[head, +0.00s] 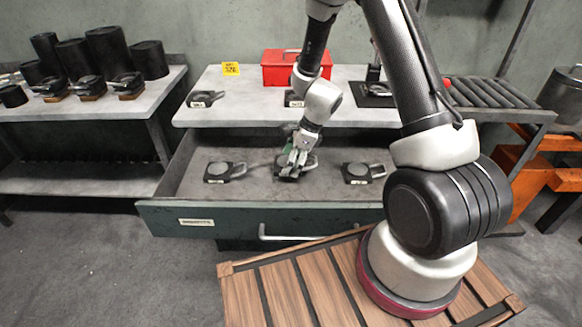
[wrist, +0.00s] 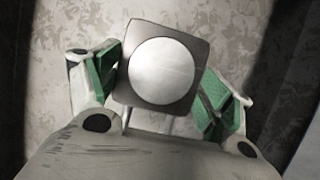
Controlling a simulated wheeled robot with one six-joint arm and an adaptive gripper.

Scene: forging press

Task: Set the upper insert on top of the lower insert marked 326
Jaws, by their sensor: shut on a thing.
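My gripper (head: 297,160) is down inside the open drawer, at the middle of three dark inserts there. In the wrist view its green-padded fingers (wrist: 165,92) are shut on a dark square insert (wrist: 122,92) with a pale round disc on its face. The insert sits a little turned between the pads. In the drawer, one insert with a handle (head: 222,171) lies to the left and another (head: 358,172) to the right. On the bench top, a labelled insert (head: 205,98) stands at the left and another (head: 293,98) stands behind my arm. Their label numbers are too small to read.
The open drawer (head: 250,218) juts out below the bench. A yellow sign (head: 230,69), a red toolbox (head: 285,67) and a dark plate (head: 372,100) are on the bench. A side table (head: 130,108) at left holds black cylinders and several more handled pieces.

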